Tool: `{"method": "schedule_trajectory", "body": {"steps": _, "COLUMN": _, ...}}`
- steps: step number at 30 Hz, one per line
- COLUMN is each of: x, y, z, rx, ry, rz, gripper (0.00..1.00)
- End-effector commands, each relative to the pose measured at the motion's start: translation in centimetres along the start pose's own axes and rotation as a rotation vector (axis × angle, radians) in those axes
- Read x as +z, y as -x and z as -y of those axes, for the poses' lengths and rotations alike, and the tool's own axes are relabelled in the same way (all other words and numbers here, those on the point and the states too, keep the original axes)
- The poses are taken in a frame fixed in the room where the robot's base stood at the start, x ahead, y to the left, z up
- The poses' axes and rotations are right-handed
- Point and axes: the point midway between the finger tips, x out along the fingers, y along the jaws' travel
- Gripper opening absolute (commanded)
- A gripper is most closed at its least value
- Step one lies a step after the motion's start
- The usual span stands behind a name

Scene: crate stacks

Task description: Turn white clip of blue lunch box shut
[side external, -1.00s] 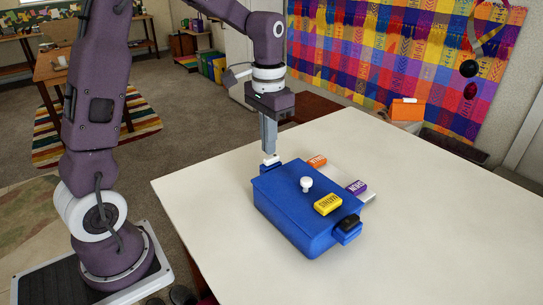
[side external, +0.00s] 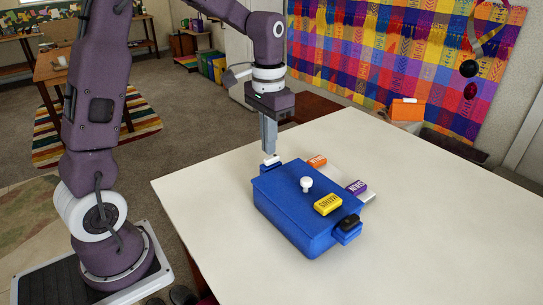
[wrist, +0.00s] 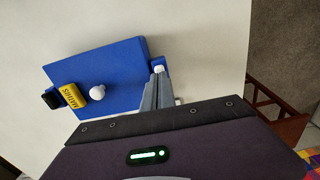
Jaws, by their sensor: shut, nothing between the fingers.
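The blue lunch box (side external: 290,212) lies closed on the table, with a white round knob (side external: 306,184) on its lid. Its white clip (side external: 271,160) is on a blue mount at the far left end of the box; in the wrist view the clip (wrist: 158,70) shows partly behind my fingers. A black clip (side external: 349,222) is on a mount at the opposite end. My gripper (side external: 270,152) points down, shut and empty, with its fingertips right at the white clip. I cannot tell whether they touch it. In the wrist view the fingertips (wrist: 158,75) are beside the box's end.
A yellow labelled block (side external: 328,204) lies on the lid. An orange block (side external: 317,161) and a purple block (side external: 357,187) are beside the box's far side, near whitish pieces. The pale table (side external: 430,210) is clear to the right and in front.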

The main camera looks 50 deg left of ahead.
Motion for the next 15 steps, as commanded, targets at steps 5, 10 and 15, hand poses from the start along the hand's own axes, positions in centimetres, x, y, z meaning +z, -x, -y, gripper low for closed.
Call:
{"method": "schedule_trajectory", "body": {"steps": 5, "x": 0.02, "y": -0.30, "z": -0.01, "rx": 0.000, "ry": 0.000, "rz": 0.001, "gripper": 0.00}}
{"method": "schedule_trajectory", "body": {"steps": 10, "x": 0.01, "y": -0.65, "z": 0.00, "rx": 0.000, "ry": 0.000, "rz": 0.001, "gripper": 0.00}}
{"method": "schedule_trajectory", "body": {"steps": 15, "x": -0.03, "y": -0.98, "z": 0.01, "rx": 0.000, "ry": 0.000, "rz": 0.000, "gripper": 0.00}}
